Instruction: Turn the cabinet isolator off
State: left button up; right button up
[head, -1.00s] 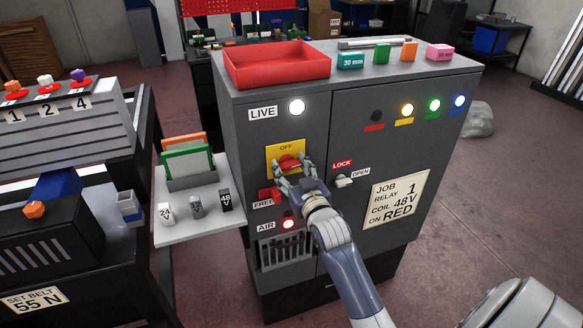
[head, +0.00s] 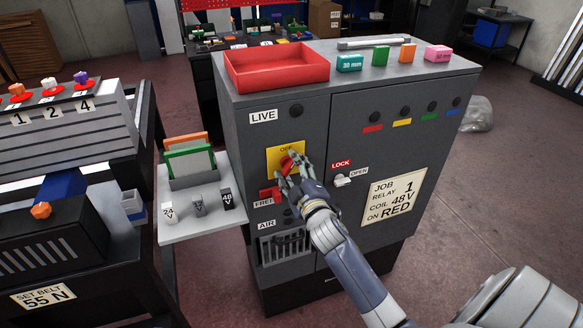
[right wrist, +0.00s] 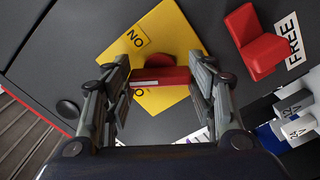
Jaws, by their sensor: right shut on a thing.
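The dark grey cabinet (head: 345,110) stands in the middle of the head view. In the right wrist view the red handle (right wrist: 160,78) lies between the two fingers, across the yellow plate (right wrist: 165,40). The handle now looks tilted in the head view. The LIVE lamp (head: 296,111) is dark. My left gripper is not in view.
A red FREE part (head: 267,193) sits just below the plate. A white LOCK/OPEN lever (head: 342,181) is to the right. A red tray (head: 277,68) and small boxes stand on top. A side shelf (head: 190,228) holds several small labelled blocks.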

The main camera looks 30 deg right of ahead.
jog(key=n+p, duration=0.1)
jog(key=n, duration=0.5)
jog(key=shift+n, duration=0.3)
dwell(0.5)
jog(key=o, duration=1)
jog(key=shift+o, duration=0.2)
jog(key=shift+s, duration=0.1)
jog(key=v, duration=1.1)
jog(key=shift+s, duration=0.35)
jog(key=shift+f, duration=0.1)
